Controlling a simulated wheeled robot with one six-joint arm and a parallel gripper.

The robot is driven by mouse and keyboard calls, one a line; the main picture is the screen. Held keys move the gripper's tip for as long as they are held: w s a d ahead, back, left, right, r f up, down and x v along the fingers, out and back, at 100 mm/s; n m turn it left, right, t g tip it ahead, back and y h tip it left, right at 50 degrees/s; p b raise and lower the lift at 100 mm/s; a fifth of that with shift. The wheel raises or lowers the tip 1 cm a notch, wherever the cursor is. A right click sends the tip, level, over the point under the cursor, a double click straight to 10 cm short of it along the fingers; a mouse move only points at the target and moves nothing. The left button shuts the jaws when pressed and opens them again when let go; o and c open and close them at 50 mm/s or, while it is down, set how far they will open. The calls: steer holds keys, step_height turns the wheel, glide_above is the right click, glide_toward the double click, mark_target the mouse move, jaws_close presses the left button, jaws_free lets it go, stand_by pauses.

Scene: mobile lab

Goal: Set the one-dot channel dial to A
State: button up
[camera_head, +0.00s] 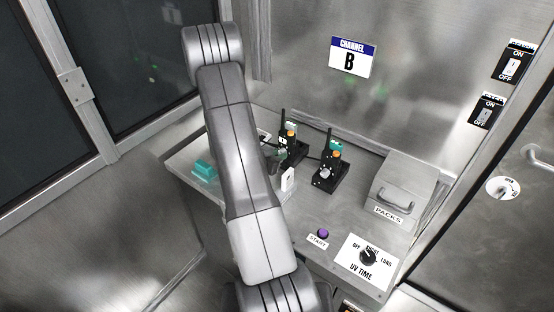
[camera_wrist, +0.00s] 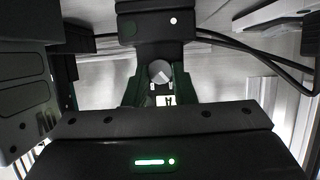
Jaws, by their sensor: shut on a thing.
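Two black radios stand upright on the metal desk, a left radio (camera_head: 293,152) and a right radio (camera_head: 330,174); each has an orange knob and a teal part. Their dot marks are too small to read. My gripper (camera_wrist: 160,74) is shut on a round grey dial (camera_wrist: 159,70) in the wrist view. In the head view my arm hides most of the gripper, beside the left radio. I cannot tell the dial's setting.
A wall sign (camera_head: 351,58) reads CHANNEL B. A teal block (camera_head: 204,171) lies at the desk's left. A PACKS box (camera_head: 403,190), purple START button (camera_head: 323,233) and UV TIME dial (camera_head: 368,256) are at the right. Cables cross the wrist view.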

steer(key=shift+f+m+b, duration=0.2)
steer(key=shift+m+b, duration=0.2)
steer(key=shift+b, duration=0.45)
steer(key=shift+r+t+y+b, duration=0.2)
steer(key=shift+t+y+b, duration=0.1)
steer(key=shift+b, duration=0.1)
steer(key=o, duration=1)
steer(key=b+v, duration=0.1)
steer(key=v, duration=1.3)
